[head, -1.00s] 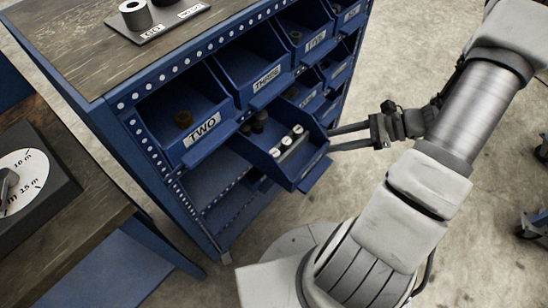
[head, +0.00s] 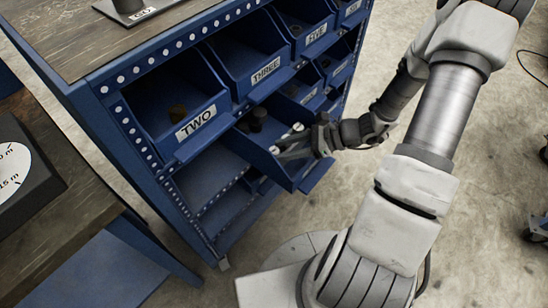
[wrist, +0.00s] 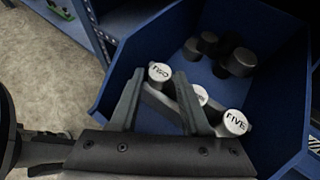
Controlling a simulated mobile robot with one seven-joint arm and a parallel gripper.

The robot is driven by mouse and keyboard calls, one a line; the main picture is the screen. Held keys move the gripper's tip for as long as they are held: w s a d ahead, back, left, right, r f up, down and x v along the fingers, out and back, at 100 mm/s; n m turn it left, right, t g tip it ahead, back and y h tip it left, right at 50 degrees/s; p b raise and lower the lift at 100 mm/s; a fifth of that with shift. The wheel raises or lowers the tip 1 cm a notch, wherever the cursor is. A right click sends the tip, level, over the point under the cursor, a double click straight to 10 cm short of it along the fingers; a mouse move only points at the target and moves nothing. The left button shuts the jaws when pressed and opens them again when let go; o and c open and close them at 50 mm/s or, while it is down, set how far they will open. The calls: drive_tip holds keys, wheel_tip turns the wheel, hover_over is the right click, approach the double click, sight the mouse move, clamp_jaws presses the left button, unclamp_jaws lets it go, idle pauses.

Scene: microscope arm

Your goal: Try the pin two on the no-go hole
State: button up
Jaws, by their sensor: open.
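Several pins with white caps lie in the pulled-out blue bin (head: 262,158). In the wrist view, one cap (wrist: 159,72) sits between my fingertips; its lettering looks turned and may read TWO. A pin marked FIVE (wrist: 235,122) is to the right, and another white cap (wrist: 201,94) is partly hidden by my right finger. My gripper (wrist: 160,80) is open, its fingers inside the bin, on either side of the cap; contact is unclear. It also shows in the head view (head: 297,146). The no-go hole is not visible; only part of a labelled plate (head: 160,9) shows on the cabinet top.
Dark pins (wrist: 220,52) stand at the bin's far end. A bin labelled TWO (head: 197,124) holds a dark brown piece. Bins THREE (head: 265,72) and FIVE (head: 316,36) are beside it. Bin walls are close around my fingers. The floor at right is mostly clear.

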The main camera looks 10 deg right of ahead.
drive_tip(key=shift+w+a+f, duration=0.1)
drive_tip(key=shift+a+f, duration=0.1)
drive_tip(key=shift+a, duration=0.15)
drive_tip(key=shift+c, duration=0.4)
clamp_jaws()
drive_tip(key=shift+r, duration=0.15)
